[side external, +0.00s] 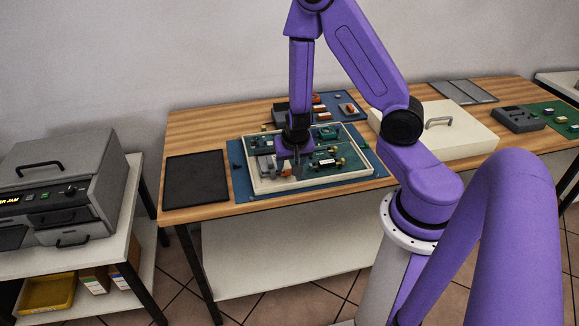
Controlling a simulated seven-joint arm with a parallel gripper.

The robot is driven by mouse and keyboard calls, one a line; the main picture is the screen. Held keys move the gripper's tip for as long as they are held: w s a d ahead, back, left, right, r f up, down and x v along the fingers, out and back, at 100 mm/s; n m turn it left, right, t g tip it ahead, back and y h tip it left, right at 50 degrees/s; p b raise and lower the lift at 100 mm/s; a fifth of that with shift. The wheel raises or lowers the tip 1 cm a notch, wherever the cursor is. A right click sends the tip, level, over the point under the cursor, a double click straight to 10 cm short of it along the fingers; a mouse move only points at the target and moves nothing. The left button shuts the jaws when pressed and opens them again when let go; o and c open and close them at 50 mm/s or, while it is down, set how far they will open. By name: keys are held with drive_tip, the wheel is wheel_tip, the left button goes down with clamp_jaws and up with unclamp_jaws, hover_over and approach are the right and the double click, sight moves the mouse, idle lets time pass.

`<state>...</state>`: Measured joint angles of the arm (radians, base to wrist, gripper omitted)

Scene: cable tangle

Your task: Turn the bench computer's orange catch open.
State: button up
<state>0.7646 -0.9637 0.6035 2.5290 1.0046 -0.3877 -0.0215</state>
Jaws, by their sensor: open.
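The bench computer (312,184) appears to be the shallow cream open case on the blue mat, with green circuit boards (312,166) and grey parts inside. My gripper (289,157) points down over the left middle part of the case. It is open, and I see nothing held in it. Its fingertips are small and dark here, so I cannot tell whether they touch anything. I cannot make out the orange catch for certain; it may be hidden by the gripper or too small to see.
Behind the case are orange-brown blocks (319,111) on a blue mat. A black pad (196,179) lies to the left. A cream lid with a handle (445,135) lies to the right. A grey machine (62,180) stands on the left cart.

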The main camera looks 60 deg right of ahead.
sight(289, 170)
drive_tip(key=shift+x, duration=1.55)
drive_tip(key=shift+c, duration=0.3)
clamp_jaws()
